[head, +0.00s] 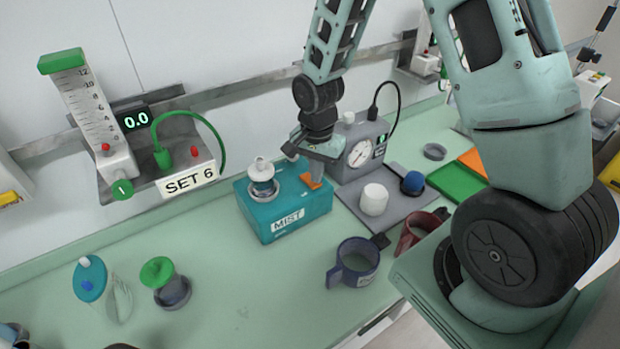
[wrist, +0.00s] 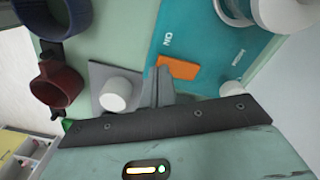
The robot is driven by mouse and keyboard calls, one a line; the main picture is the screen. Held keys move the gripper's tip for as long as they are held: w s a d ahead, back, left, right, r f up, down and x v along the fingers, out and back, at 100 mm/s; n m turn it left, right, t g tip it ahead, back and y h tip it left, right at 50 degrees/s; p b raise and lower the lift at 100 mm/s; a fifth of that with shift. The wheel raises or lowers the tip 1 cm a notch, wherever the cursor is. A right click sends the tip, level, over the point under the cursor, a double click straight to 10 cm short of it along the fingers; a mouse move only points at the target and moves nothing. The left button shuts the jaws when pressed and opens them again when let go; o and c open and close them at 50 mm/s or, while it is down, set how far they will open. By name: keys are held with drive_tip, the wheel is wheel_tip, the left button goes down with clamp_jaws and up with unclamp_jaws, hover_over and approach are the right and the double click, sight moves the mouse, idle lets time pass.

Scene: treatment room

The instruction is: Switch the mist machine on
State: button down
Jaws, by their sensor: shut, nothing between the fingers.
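The mist machine (head: 262,226) is a teal box labelled MIST on the green counter, with a grey and white nozzle part on its top. Its orange switch (head: 307,181) is on the right part of the top. In the wrist view the orange switch (wrist: 181,68) lies on the teal top (wrist: 205,50), near an "ON" mark. My gripper (head: 316,184) points down with fingers shut and empty, right at the switch. In the wrist view its fingertips (wrist: 158,74) are beside the switch's edge; I cannot tell whether they touch. The switch is partly hidden by the fingers in the head view.
A grey gauge unit (head: 362,151) stands close behind. A blue mug (head: 356,262) and a dark red mug (head: 416,232) stand in front. The counter left of the machine is partly free.

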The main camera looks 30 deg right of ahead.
drive_tip(key=shift+f+b, duration=0.6)
drive_tip(key=shift+f, duration=0.2)
idle(0.4)
drive_tip(key=shift+r+p, duration=2.85)
drive_tip(key=shift+r, duration=0.75)
drive_tip(key=s+a+r+n+b, duration=0.3)
drive_tip(key=s+a+n+b, duration=0.35)
drive_tip(key=a, duration=0.55)
drive_tip(key=s+a+r+n+b, duration=0.1)
drive_tip(key=s+a+n, duration=0.2)
drive_tip(key=s+n, duration=0.3)
drive_tip(key=s+a+n+b, duration=0.2)
drive_tip(key=s+a+n, duration=0.1)
drive_tip(key=s+n, duration=0.4)
drive_tip(key=shift+s+a+r+y, duration=0.3)
drive_tip(key=shift+s+r, duration=0.1)
drive_tip(key=shift+s, duration=0.8)
